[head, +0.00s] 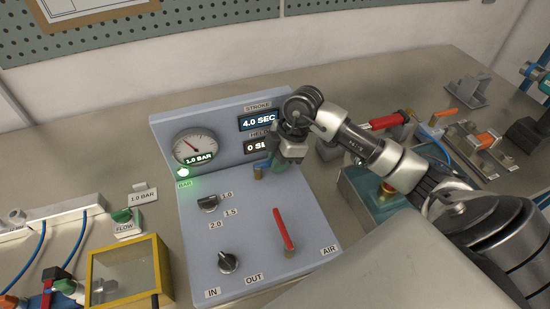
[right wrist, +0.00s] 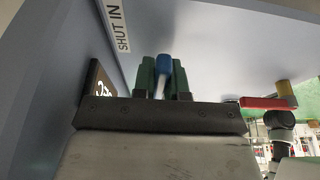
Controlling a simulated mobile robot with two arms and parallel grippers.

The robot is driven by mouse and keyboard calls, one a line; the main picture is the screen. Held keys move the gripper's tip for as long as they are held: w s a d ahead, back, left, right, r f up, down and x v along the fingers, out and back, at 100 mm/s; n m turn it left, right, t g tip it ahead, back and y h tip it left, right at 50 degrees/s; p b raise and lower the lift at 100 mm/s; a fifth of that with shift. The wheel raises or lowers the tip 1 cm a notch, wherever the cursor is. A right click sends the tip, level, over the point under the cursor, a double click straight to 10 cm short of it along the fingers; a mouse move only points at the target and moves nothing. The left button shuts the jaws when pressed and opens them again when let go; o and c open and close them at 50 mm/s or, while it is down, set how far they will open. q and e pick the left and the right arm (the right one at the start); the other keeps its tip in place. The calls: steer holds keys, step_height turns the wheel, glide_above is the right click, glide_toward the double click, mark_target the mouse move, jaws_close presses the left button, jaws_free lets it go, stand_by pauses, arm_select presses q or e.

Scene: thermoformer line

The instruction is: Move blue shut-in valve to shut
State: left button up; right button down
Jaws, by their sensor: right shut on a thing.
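The blue shut-in valve handle (right wrist: 163,64) shows in the right wrist view between the two green fingers of my right gripper (right wrist: 162,78). The gripper is shut on it. A SHUT IN label (right wrist: 118,25) is on the panel face just beyond. In the head view my right gripper (head: 271,162) reaches down to the upper right of the grey-blue control panel (head: 245,196), beside the displays. There the handle is mostly hidden by the gripper, and its exact angle cannot be told. My left gripper is not in view.
The panel carries a gauge (head: 195,147) reading 1.0 BAR, two black knobs (head: 208,204) (head: 228,262) and a red AIR lever (head: 283,230). A yellow-framed box (head: 128,272) stands to the left. A red-handled valve (head: 387,121) lies behind my right arm.

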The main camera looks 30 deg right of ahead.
stand_by(0.5)
steer(key=shift+s+a+r+m+t+p, duration=0.25)
steer(key=shift+s+m+p, duration=0.2)
steer(key=shift+m+p, duration=0.55)
steer(key=shift+s+f+m+t+p, duration=0.1)
steer(key=shift+s+m+t+p, duration=0.15)
steer(key=shift+m+p, duration=0.35)
steer(key=shift+f, duration=0.1)
steer(key=shift+a, duration=0.1)
